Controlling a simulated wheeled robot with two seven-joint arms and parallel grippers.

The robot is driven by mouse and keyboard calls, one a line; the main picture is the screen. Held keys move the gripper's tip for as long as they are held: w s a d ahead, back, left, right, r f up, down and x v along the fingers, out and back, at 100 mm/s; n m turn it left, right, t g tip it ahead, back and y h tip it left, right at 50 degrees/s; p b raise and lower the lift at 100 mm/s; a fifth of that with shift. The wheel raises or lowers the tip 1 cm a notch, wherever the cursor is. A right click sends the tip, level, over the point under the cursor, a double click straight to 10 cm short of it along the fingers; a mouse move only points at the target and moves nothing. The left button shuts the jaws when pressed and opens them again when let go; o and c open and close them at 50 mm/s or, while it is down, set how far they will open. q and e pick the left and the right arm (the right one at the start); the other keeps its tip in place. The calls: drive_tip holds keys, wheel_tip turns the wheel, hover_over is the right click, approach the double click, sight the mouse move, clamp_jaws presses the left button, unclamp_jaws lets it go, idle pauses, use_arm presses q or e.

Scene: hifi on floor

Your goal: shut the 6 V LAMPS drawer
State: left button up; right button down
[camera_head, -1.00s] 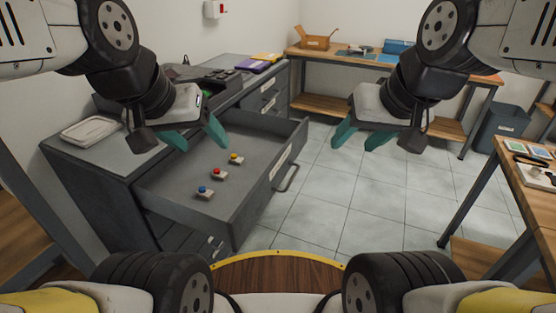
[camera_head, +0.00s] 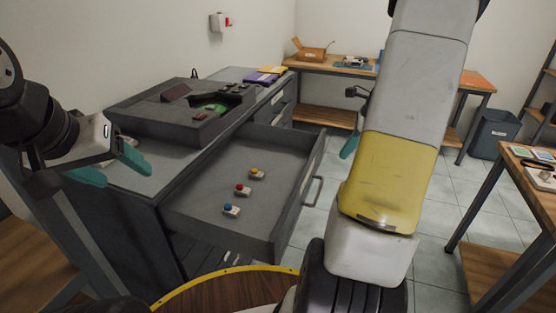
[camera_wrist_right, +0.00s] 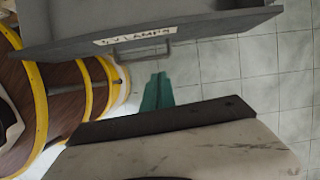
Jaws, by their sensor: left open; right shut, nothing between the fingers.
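The grey drawer (camera_head: 205,222) stands pulled out of the cabinet, with three small lamps inside, blue (camera_head: 230,209), red (camera_head: 242,189) and yellow (camera_head: 256,173). Its handle (camera_head: 316,193) is on the front panel. In the right wrist view the panel's label (camera_wrist_right: 140,36) reads roughly "6 V LAMPS", above the handle (camera_wrist_right: 143,52). My right gripper (camera_wrist_right: 157,92) is shut and empty, in front of the panel and apart from the handle; in the head view my forearm hides most of it. My left gripper (camera_head: 112,167) is open and empty over the cabinet's left end.
A dark device with a green part (camera_head: 180,110) sits on the cabinet top. A workbench (camera_head: 510,190) stands at the right and a bin (camera_head: 494,134) behind it. Tiled floor (camera_head: 435,205) is free beyond the drawer front.

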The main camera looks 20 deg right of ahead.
drive_tip(key=f+m, duration=0.1)
drive_tip(key=f, duration=0.1)
hover_over(310, 183)
drive_tip(key=s+d, duration=0.2)
wheel_tip(310, 183, down, 8)
drive_tip(key=shift+w+f, duration=0.25)
drive_tip(key=shift+w+a, duration=0.1)
drive_tip(key=shift+a, duration=0.05)
drive_tip(key=w+a, duration=0.6)
drive_tip(key=a, duration=0.2)
drive_tip(key=w+a, duration=0.6)
drive_tip(key=a, duration=0.3)
drive_tip(key=w+a, duration=0.7)
drive_tip(key=a, duration=0.1)
drive_tip(key=shift+a, duration=0.35)
drive_tip(key=shift+w+a, duration=0.1)
drive_tip(key=shift+a, duration=0.15)
